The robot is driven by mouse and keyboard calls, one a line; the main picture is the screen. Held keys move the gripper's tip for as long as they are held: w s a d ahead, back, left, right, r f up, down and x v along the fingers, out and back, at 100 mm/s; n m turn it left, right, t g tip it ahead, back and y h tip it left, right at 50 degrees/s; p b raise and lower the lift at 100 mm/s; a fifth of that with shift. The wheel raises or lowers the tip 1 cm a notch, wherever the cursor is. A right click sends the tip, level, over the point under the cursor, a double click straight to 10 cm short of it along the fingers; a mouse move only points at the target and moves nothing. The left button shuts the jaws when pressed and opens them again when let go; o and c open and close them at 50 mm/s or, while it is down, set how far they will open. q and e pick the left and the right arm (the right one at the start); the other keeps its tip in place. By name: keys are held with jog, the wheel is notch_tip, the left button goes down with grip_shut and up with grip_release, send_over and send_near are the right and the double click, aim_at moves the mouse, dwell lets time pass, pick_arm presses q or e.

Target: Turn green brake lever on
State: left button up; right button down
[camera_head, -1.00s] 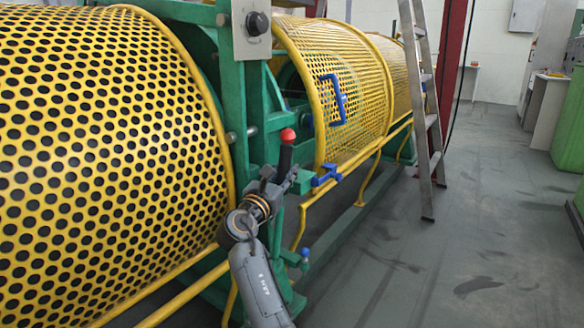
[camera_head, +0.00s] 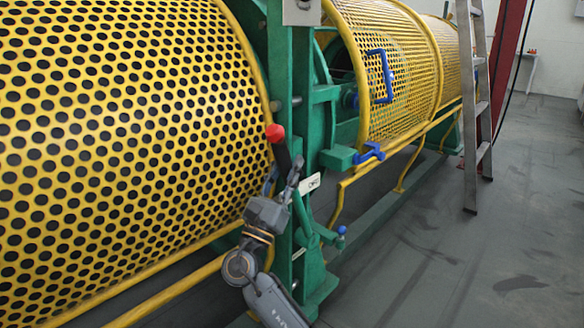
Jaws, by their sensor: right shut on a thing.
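The brake lever has a red ball knob (camera_head: 275,132), a black grip (camera_head: 282,156) and a green lower rod (camera_head: 302,213). It stands in front of the green machine post and leans with its top to the left. My right gripper (camera_head: 291,180) is shut on the lever just below the black grip. The fingers hide part of the lever there. A small white label plate (camera_head: 310,184) with dark lettering shows just right of the gripper; the lettering is too small to read surely. My left gripper is out of view.
A yellow perforated guard (camera_head: 120,130) fills the left, close to my right arm. A yellow mesh guard (camera_head: 395,75) with a blue handle (camera_head: 380,76) stands behind right. A ladder (camera_head: 478,120) stands farther right. The grey floor (camera_head: 440,240) at right is clear.

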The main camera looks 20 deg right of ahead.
jog(key=shift+a+f, duration=0.2)
jog(key=shift+f, duration=0.1)
jog(key=c, duration=1.3)
grip_release()
jog(key=shift+s+a+r, duration=0.1)
jog(key=shift+r, duration=0.05)
jog(key=v, duration=1.2)
